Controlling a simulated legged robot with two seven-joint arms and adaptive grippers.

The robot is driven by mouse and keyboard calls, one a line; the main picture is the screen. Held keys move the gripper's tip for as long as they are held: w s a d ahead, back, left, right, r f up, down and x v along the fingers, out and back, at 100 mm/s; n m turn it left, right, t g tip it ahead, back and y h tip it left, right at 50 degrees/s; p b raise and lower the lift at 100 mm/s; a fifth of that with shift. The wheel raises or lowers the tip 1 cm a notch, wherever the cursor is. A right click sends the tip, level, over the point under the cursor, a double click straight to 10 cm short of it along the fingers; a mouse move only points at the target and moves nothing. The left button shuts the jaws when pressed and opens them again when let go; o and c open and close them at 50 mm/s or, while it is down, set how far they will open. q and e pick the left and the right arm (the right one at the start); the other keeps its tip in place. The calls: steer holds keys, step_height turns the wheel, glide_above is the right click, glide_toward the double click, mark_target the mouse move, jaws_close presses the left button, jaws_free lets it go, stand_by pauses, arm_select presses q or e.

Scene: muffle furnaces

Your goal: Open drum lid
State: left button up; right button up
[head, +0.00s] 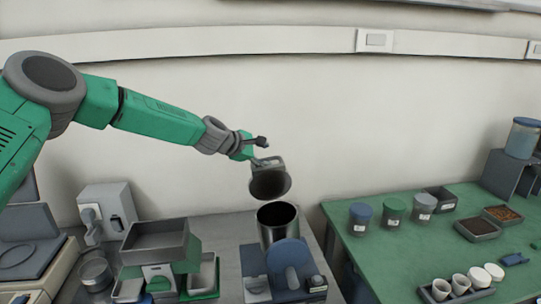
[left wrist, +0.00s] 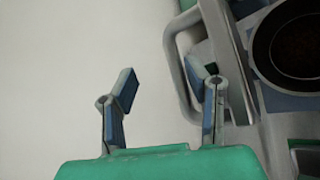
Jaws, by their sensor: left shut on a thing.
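My left gripper (head: 262,152) is shut on the lid's handle at the top. In the left wrist view the fingers (left wrist: 168,92) stand beside the grey handle (left wrist: 178,70), and the drum's dark round mouth (left wrist: 295,42) shows at upper right. Exact finger contact is hard to tell there. My right gripper is not in view.
A blue device (head: 290,262) stands in front of the drum. A grey and green device (head: 157,245) is left of it. The green table (head: 400,255) at right holds several jars, trays and small white cups.

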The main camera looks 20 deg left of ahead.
arm_select(q)
steer(key=shift+o, duration=0.4)
steer(key=r, duration=0.2)
steer(key=a+r, duration=0.1)
steer(key=shift+w+a+r+t, duration=0.15)
steer(key=shift+w+t, duration=0.1)
steer(key=shift+t, duration=0.15)
steer(key=p+v, duration=0.1)
steer(key=v, duration=0.2)
steer(key=shift+s+a+r, duration=0.15)
steer(key=shift+s+r, duration=0.05)
steer(key=shift+r, duration=0.15)
steer(key=shift+c, duration=0.4)
steer(key=s+a+r+p, duration=0.1)
steer(key=s+a+r, duration=0.1)
steer(key=a+r, duration=0.2)
steer(key=shift+s+a+r+p, duration=0.15)
steer(key=shift+s+p, duration=0.2)
steer(key=shift+s, duration=0.05)
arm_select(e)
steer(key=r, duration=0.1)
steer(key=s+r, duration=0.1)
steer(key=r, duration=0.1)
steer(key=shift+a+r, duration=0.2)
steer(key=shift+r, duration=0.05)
arm_select(q)
steer(key=shift+w, duration=0.1)
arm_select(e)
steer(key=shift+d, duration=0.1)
